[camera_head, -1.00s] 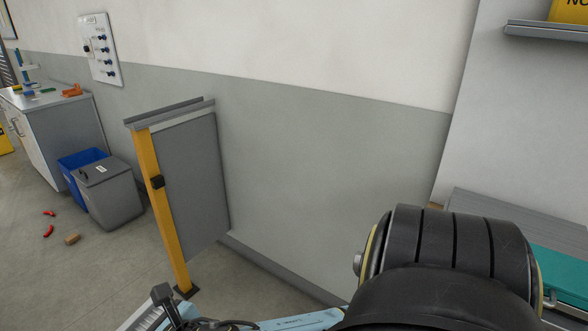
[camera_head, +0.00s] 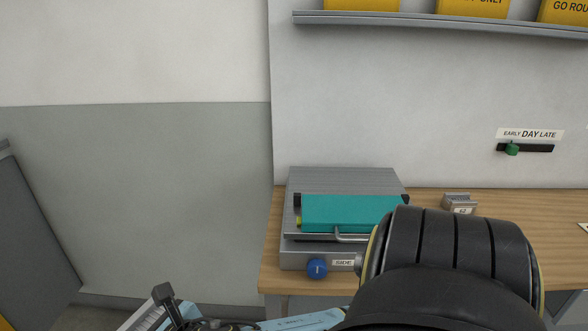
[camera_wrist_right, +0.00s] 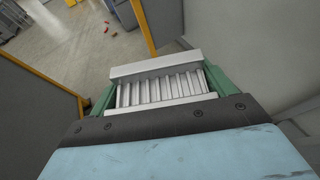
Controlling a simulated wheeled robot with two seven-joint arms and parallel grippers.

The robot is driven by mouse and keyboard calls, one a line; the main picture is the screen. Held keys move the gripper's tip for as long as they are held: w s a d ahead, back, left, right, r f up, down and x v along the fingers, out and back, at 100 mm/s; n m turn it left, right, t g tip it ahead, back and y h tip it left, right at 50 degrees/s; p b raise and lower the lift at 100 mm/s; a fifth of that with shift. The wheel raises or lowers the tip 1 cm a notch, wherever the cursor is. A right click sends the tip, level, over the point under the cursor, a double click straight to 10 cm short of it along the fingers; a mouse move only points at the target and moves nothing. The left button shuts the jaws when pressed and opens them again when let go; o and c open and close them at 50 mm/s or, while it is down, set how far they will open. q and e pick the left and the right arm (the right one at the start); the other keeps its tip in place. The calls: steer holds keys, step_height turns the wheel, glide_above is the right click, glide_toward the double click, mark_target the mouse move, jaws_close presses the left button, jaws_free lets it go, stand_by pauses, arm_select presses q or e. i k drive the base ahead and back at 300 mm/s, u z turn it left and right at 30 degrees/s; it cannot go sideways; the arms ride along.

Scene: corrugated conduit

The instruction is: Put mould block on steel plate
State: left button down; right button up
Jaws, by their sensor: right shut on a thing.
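In the right wrist view, my right gripper (camera_wrist_right: 158,92) is shut on a silver mould block (camera_wrist_right: 155,70). Its ribbed, corrugated face shows between the two green fingers, and the block is held in the air. In the head view, a flat grey steel plate (camera_head: 340,176) lies at the back left of the wooden bench, partly covered by a teal piece with a handle (camera_head: 350,213); I cannot tell if it is the task's plate. My right gripper is not clearly visible in the head view. My left gripper is not in view.
A small grey block with a label (camera_head: 459,204) stands on the bench (camera_head: 425,196) to the right. A blue knob (camera_head: 317,268) is at the front of the grey unit. A shelf (camera_head: 430,20) with yellow boxes hangs above. A grey panel (camera_head: 30,250) stands at left.

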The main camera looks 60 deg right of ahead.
mark_target(325, 176)
steer(key=z, duration=1.6)
